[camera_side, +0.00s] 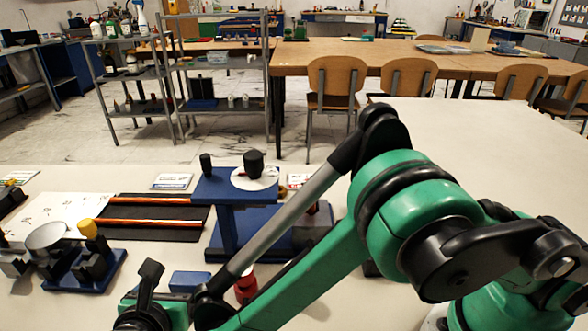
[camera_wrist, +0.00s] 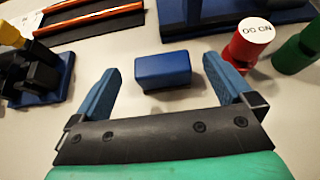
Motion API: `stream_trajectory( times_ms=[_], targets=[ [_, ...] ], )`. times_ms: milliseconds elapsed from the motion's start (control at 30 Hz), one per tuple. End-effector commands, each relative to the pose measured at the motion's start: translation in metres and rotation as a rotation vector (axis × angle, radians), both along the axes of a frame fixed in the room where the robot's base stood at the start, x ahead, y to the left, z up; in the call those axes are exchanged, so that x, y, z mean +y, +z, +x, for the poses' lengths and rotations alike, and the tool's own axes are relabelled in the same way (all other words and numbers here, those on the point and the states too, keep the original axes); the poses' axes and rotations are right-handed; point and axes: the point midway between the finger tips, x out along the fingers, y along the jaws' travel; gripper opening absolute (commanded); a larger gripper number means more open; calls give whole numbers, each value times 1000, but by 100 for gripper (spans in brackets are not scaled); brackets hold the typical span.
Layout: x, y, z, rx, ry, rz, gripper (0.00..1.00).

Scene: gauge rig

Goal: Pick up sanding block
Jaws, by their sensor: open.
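A small blue block (camera_wrist: 163,70), which looks like the sanding block, lies flat on the pale table in the wrist view. It also shows in the side view (camera_side: 190,281), close by my wrist. My gripper (camera_wrist: 161,66) is open and empty. Its two blue fingers point toward the block, one at the left and one at the right. The block lies ahead in the gap between them, apart from both fingers. In the side view my arm hides the fingertips.
A red cylinder (camera_wrist: 248,43) with a lettered white top stands just right of the block, close to my right finger. A green cylinder (camera_wrist: 298,50) is farther right. A dark blue fixture (camera_wrist: 45,80) stands at left. A blue gauge stand (camera_side: 225,225) and orange rods (camera_side: 150,225) lie beyond.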

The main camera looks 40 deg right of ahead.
Motion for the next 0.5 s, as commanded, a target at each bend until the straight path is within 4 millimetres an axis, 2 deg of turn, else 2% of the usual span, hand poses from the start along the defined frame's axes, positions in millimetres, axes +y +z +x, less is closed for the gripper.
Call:
stream_trajectory(
  times_ms=[167,500],
  targets=[
    [-6,-15,5,0,-2,2,100],
    [-33,-35,32,-1,-2,2,100]
  ],
)
